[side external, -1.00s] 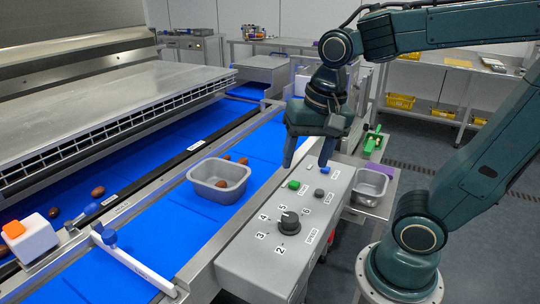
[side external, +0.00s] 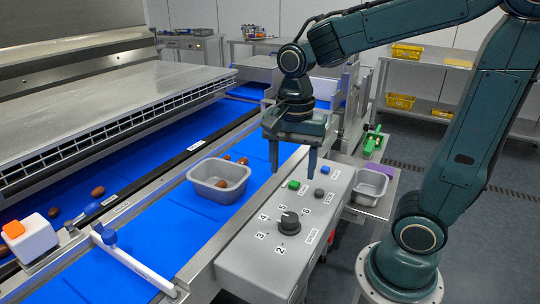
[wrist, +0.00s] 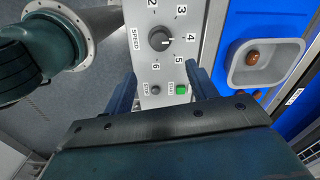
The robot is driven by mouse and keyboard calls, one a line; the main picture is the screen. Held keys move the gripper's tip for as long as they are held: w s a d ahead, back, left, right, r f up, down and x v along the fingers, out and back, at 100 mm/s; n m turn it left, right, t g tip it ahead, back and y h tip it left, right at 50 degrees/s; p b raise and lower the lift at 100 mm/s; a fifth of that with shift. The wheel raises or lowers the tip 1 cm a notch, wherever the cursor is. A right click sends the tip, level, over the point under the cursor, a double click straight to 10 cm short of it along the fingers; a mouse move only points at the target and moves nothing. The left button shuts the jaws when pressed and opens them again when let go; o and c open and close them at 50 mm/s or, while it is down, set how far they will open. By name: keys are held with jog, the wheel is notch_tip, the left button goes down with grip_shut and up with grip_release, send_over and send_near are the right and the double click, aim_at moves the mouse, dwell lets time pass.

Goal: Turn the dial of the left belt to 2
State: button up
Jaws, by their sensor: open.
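The dark round dial (side external: 289,223) stands on the grey control box (side external: 258,262), with numbers 2 to 6 around it and a SPEED label. It also shows in the wrist view (wrist: 160,38). Its pale pointer mark faces the side of 4 and 5; I cannot tell exactly which. My gripper (side external: 297,182) is open and empty, pointing down above the box, behind the dial near the green button (side external: 294,185). In the wrist view my fingers (wrist: 161,78) stand apart on either side of the box's button end. The dial lies beyond the fingertips, untouched.
A grey tray (side external: 205,194) with dates stands on the blue belt (side external: 190,225) to the left. A smaller grey tray (side external: 369,190) is on the right.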

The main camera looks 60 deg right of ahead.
aim_at(290, 216)
notch_tip(290, 216, down, 13)
jog(key=shift+r, duration=0.1)
dwell(0.7)
jog(key=c, duration=1)
